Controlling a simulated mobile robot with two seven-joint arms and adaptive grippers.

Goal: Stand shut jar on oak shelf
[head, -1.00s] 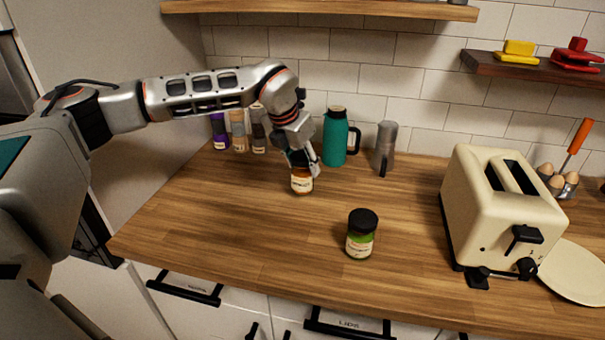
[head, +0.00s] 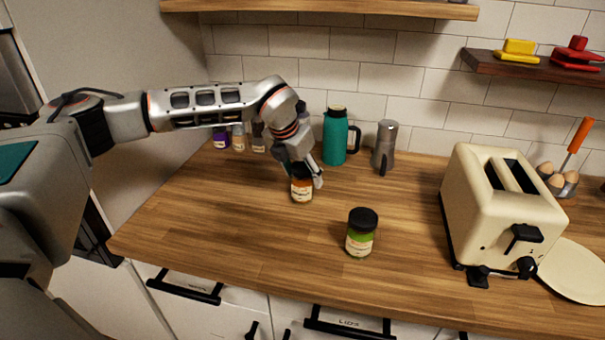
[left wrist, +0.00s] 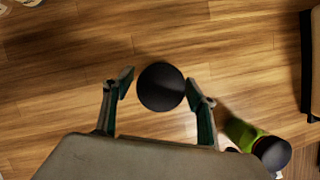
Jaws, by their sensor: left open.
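An amber jar with a black lid and pale label (head: 302,192) stands upright on the wooden counter. My left gripper (head: 306,175) is at the jar's top, pointing down. In the left wrist view my left gripper (left wrist: 160,86) is open, with the jar's black lid (left wrist: 160,90) between its fingers and gaps showing at both sides. A green jar with a black lid (head: 360,243) stands nearer the front; it also shows in the left wrist view (left wrist: 245,135). The light oak shelf (head: 330,9) runs along the wall at the top. My right gripper is not in view.
A teal jug (head: 335,138) and grey moka pot (head: 384,147) stand behind the amber jar. Several bottles (head: 238,138) are at the back left. A cream toaster (head: 500,210) fills the right. A dark shelf (head: 530,66) holds yellow and red things. The front-left counter is clear.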

